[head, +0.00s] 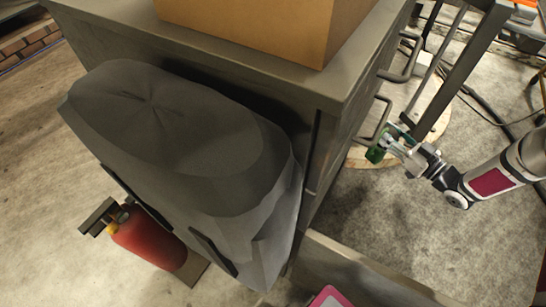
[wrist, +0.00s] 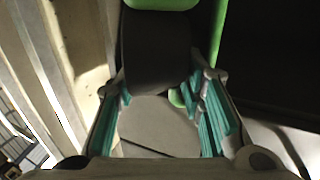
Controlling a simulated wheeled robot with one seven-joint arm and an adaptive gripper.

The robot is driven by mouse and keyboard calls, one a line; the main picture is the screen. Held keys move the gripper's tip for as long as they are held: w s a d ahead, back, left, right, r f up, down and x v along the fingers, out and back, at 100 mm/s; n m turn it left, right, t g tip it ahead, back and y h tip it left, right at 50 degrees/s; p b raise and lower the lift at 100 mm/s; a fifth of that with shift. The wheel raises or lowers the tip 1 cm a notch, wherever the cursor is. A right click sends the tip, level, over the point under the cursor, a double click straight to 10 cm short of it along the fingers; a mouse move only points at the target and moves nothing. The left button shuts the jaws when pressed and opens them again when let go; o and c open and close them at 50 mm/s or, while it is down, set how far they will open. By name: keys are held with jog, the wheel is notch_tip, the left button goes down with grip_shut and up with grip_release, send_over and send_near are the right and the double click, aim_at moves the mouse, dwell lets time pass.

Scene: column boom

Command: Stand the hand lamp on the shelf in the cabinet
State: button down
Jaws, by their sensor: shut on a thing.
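The hand lamp (wrist: 155,60) is dark with green edges and lies between the teal-padded fingers of my gripper (wrist: 165,100) in the wrist view. In the head view only a small green part of the lamp (head: 375,154) shows at the tip of my gripper (head: 390,145), which is shut on it. They are in front of the handled side of the grey cabinet (head: 345,135), to its right in the picture. The shelf inside the cabinet cannot be made out. Most of the lamp is hidden in the head view.
A cardboard box (head: 255,25) stands on the cabinet top. A dark grey covered bulk (head: 190,150) is beside the cabinet, with a red fire extinguisher (head: 150,237) below it. A pink-edged thing (head: 330,298) shows at the bottom. Floor lower right of my gripper looks clear.

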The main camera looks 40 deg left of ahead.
jog(key=s+a+b, duration=0.2)
jog(key=a+b, duration=0.1)
jog(key=a, duration=0.7)
jog(key=s+a+b, duration=0.2)
jog(key=s+a, duration=0.1)
jog(key=a, duration=0.7)
notch_tip(320, 180, down, 7)
jog(key=b, duration=0.4)
jog(key=shift+w+d+f, duration=0.15)
jog(key=shift+d, duration=0.1)
jog(key=c, duration=1.1)
grip_release()
jog(key=shift+f, duration=0.1)
jog(key=shift+o, duration=0.2)
